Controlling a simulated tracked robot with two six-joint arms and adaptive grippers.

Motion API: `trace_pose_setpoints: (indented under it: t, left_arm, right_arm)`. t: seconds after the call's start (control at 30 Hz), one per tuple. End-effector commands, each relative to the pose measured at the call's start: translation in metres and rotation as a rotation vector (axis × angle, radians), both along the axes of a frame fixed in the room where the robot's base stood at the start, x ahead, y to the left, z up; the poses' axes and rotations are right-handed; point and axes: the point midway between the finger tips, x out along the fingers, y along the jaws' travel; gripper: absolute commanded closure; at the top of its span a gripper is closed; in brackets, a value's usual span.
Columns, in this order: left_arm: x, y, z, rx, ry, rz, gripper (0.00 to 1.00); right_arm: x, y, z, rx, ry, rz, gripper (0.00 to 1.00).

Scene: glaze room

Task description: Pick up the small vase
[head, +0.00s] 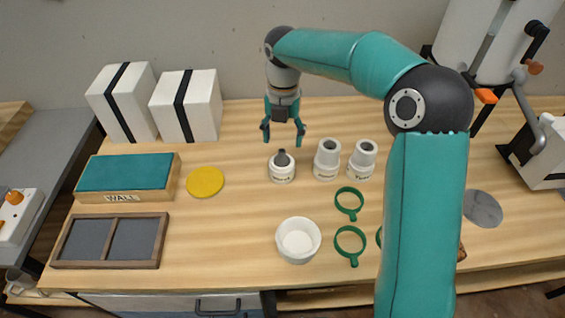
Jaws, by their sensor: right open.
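I cannot tell which is the small vase. My right gripper (283,138) points down, open and empty, just above and behind the dark-topped jar, left of the two vessels. My left gripper is not in view.
A white bowl (298,224) and green rings (350,242) lie in front. A yellow disc (205,182), a teal-topped box (125,175), a divided tray (159,240) and white boxes (188,105) are left. A grey disc (482,208) lies right. My right arm hides part of the table.

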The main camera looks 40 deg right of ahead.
Motion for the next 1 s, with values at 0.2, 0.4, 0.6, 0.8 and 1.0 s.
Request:
trace_pose_setpoints:
  t: [0.2, 0.4, 0.6, 0.8, 1.0]
  left_arm:
    - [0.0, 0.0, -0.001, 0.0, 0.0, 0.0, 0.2]
    - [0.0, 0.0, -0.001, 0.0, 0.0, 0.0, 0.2]
    - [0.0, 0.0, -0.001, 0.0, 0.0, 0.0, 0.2]
    - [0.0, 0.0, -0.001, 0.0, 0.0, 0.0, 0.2]
    - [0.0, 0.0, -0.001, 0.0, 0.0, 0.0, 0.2]
  right_arm:
    - [-0.001, 0.001, -0.014, -0.001, 0.004, 0.001, 0.32]
    - [-0.002, 0.004, -0.044, -0.001, 0.004, 0.002, 0.32]
    - [-0.001, 0.005, -0.056, 0.0, 0.001, 0.002, 0.32]
    - [-0.001, 0.005, -0.056, -0.001, 0.001, 0.002, 0.35]
    - [-0.001, 0.005, -0.056, -0.001, 0.001, 0.003, 0.69]
